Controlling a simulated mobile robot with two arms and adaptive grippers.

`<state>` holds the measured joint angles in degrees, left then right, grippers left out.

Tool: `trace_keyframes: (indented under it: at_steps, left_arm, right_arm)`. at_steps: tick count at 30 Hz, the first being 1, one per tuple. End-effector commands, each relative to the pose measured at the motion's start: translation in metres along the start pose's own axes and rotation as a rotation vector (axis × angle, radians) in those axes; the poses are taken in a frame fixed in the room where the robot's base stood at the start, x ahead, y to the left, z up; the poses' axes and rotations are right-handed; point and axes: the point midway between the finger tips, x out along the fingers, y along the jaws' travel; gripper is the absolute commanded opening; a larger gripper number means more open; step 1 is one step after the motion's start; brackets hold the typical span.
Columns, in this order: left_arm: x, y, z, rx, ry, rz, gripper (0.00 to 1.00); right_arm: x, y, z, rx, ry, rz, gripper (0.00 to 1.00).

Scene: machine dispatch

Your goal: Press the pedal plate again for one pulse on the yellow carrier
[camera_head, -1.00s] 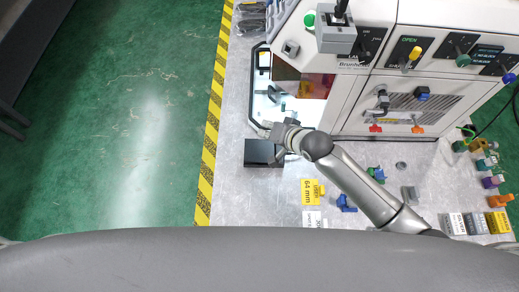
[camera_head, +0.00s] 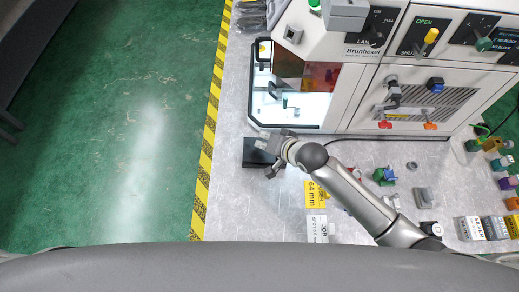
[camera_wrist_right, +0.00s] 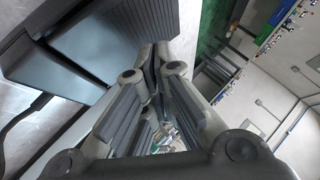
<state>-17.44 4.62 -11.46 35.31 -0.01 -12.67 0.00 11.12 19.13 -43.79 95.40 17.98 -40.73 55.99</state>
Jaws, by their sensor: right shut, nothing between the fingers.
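The black pedal plate (camera_head: 254,153) lies on the grey table in front of the machine's lit chamber. What looks like its ribbed dark top fills the upper left of the right wrist view (camera_wrist_right: 108,32). My right gripper (camera_head: 270,148) is at the plate's right side and hides part of it. Its fingers (camera_wrist_right: 152,68) are shut and empty in the wrist view. I cannot tell whether they touch the plate. The lit chamber (camera_head: 290,104) holds small dark parts. I cannot make out a yellow carrier there. My left gripper is not in view.
The white machine (camera_head: 350,85) with levers and knobs stands just beyond the plate. A yellow 64 mm card (camera_head: 316,194) lies near my right arm. Several coloured parts and labels stand at the right. Yellow-black tape (camera_head: 206,150) marks the table's left edge.

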Motion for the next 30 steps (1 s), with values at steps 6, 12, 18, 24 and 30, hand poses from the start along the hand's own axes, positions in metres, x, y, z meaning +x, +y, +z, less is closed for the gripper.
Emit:
trace_keyframes:
  at_steps: [6,12,18,24,30]
  left_arm:
    - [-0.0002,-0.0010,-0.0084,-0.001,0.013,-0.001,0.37]
    - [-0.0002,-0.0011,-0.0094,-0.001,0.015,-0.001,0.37]
    - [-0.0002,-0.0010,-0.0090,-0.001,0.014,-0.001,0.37]
    - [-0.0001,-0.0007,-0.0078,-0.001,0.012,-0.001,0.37]
    - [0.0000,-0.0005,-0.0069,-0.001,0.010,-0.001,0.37]
  right_arm:
    - [-0.0002,0.0000,0.0002,0.000,-0.001,0.000,0.00]
    - [-0.0002,0.0001,0.0003,0.000,-0.001,0.000,0.00]
    - [-0.0002,0.0002,0.0002,0.000,-0.001,0.001,0.00]
    - [-0.0002,0.0002,0.0002,0.000,-0.001,0.001,0.00]
    - [-0.0002,0.0002,0.0002,0.000,-0.001,0.001,0.00]
